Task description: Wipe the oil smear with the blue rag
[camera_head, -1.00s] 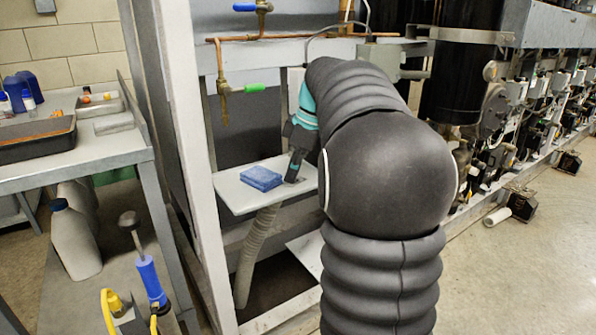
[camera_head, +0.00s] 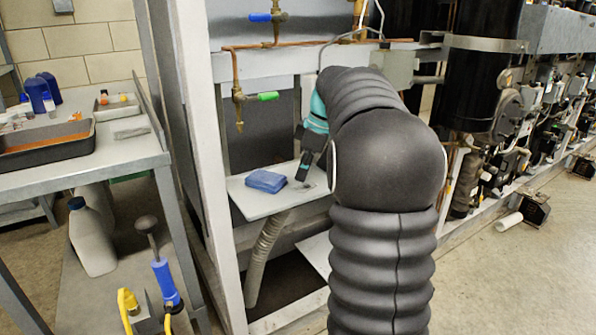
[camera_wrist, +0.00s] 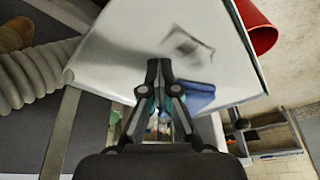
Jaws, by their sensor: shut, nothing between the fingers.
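The blue rag (camera_head: 265,181) lies folded on a white plate (camera_head: 252,204) inside the rack frame. A grey, roughly square smear (camera_head: 308,186) shows on the plate to the right of the rag, and in the wrist view (camera_wrist: 187,46) just beyond my fingertips. My gripper (camera_head: 301,178) points down at the plate between the rag and the smear. In the wrist view my gripper (camera_wrist: 160,66) has its fingertips together with nothing in them. The rag (camera_wrist: 199,96) shows there beside and partly behind the right finger. I cannot tell whether the fingertips touch the plate.
Copper pipes with a green-handled valve (camera_head: 268,97) hang above the plate. A grey upright (camera_head: 196,150) stands to its left. A ribbed hose (camera_head: 266,255) runs below. A red cylinder (camera_wrist: 253,27) shows near the plate's edge. A bench with a black tray (camera_head: 45,150) stands left.

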